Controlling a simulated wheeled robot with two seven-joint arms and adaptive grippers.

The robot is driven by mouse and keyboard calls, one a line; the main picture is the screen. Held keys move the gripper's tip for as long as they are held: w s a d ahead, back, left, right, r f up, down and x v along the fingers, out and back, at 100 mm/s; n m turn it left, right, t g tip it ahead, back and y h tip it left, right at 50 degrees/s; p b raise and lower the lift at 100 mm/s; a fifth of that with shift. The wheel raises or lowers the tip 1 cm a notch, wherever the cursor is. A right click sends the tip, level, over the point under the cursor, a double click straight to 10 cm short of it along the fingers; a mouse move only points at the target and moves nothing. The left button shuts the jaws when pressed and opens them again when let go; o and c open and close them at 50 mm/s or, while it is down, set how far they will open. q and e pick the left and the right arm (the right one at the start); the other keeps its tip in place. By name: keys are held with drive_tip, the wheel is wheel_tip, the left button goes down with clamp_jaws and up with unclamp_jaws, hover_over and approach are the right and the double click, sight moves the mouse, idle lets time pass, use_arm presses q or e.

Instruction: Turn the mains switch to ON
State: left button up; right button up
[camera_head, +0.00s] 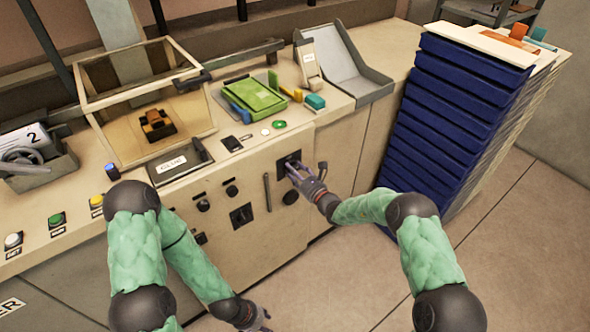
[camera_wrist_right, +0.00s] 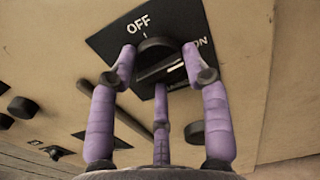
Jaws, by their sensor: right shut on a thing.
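The mains switch is a round black knob (camera_wrist_right: 158,58) on a black plate (camera_wrist_right: 107,42) marked OFF and ON, on the cabinet's front face. My right gripper (camera_wrist_right: 160,70) has its purple fingers around the knob and is shut on it. In the head view the right gripper (camera_head: 298,168) covers most of the knob, while part of the black plate (camera_head: 284,158) shows. The exact angle of the knob is hard to tell. My left gripper (camera_head: 262,318) hangs low in front of the cabinet, cut by the bottom edge, and its fingers are not clear.
Other knobs (camera_head: 231,190), a second black switch plate (camera_head: 241,215) and a vertical handle (camera_head: 267,192) are on the cabinet front. A tall stack of blue trays (camera_head: 450,110) stands to the right. The floor (camera_head: 345,275) before the cabinet is clear.

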drive_tip(key=shift+m, duration=0.6)
drive_tip(key=shift+f, duration=0.1)
drive_tip(key=o, duration=1.2)
drive_tip(key=shift+c, duration=0.2)
drive_tip(key=v, duration=1.2)
drive_tip(key=shift+a, duration=0.1)
